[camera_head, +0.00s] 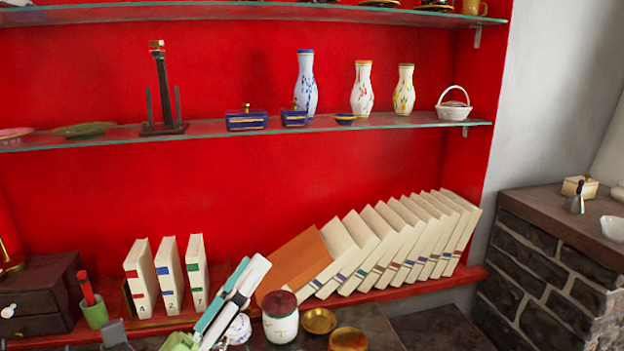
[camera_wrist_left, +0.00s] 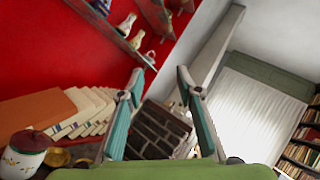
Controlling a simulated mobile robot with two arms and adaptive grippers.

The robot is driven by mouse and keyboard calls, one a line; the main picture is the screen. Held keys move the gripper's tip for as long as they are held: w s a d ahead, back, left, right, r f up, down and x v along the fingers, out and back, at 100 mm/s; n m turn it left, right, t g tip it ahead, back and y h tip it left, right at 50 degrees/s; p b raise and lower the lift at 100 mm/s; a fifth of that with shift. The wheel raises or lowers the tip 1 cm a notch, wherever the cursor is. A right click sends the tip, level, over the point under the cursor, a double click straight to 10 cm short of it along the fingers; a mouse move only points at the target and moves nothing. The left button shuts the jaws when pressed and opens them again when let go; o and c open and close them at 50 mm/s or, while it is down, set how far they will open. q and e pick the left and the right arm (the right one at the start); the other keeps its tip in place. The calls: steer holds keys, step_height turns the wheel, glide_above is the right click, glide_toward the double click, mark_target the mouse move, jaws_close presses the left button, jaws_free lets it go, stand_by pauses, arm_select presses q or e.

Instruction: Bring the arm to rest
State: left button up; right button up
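My left gripper (camera_head: 248,266) is at the lower middle of the head view, raised in front of the bottom shelf of the red cabinet. Its teal and white fingers look close together from this side. In the left wrist view the left gripper (camera_wrist_left: 158,76) has its two fingers spread apart with nothing between them, so it is open and empty. Behind the gap are a dark brick block (camera_wrist_left: 158,130) and a white wall. My right gripper shows in neither view.
Close to the gripper's right stands a white jar with a dark red lid (camera_head: 281,322), beside brass bowls (camera_head: 318,320). An orange book (camera_head: 296,262) and a leaning book row (camera_head: 385,245) are behind. Vases (camera_head: 306,85) stand on the glass shelf (camera_head: 225,132) above.

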arm_select(q)
steer(key=w+a+f+n+g+y, duration=0.1)
steer(key=w+a+f+n+y, duration=0.1)
steer(key=a+f+n+y, duration=0.65)
steer(key=w+a+f+n+y, duration=0.1)
steer(key=a+f+n+y, duration=0.45)
steer(key=n, duration=0.65)
steer(key=s+f+n+g+y, duration=0.1)
steer(key=s+f+n+g, duration=0.35)
steer(key=f, duration=0.85)
steer(key=s+d+f+n+g+h, duration=0.1)
steer(key=s+f+n+g, duration=0.35)
steer(key=s+f, duration=0.45)
steer(key=s+d+f+n+g+h, duration=0.15)
steer(key=s+f+n+g, duration=0.35)
steer(key=s, duration=0.6)
step_height(320, 180, down, 29)
steer(key=s+m+g, duration=0.2)
steer(key=s+a+f+g+y, duration=0.1)
steer(key=s+a+f, duration=0.2)
steer(key=s+f, duration=1.2)
steer(key=shift+s+f+b, duration=0.2)
steer(key=shift+s+b, duration=0.1)
steer(key=shift+s, duration=0.4)
